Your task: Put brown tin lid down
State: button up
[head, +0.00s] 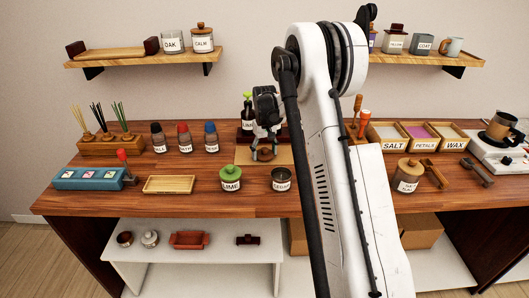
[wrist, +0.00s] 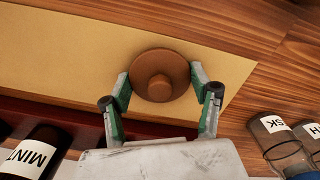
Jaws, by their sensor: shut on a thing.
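The brown tin lid (wrist: 160,76) is round with a raised knob. In the wrist view it sits between the two fingertips of my gripper (wrist: 161,88), which is shut on its sides. In the head view the lid (head: 265,155) shows under my gripper (head: 265,143), over the tan mat (head: 243,155). The mat also fills much of the wrist view (wrist: 60,60). I cannot tell whether the lid touches the mat or hangs just above it. A small dark labelled tin (head: 281,180) stands in front of the mat on the wooden counter.
A green-lidded jar (head: 231,179) stands front left of the mat. Dark bottles with coloured caps (head: 184,138) stand further left. A wooden tray (head: 169,184) lies at the front left. A MINT bottle (wrist: 30,153) is near my gripper. My arm hides part of the counter's right side.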

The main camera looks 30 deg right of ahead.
jog(key=shift+f, duration=0.2)
jog(key=o, duration=1.3)
jog(key=shift+r, duration=0.1)
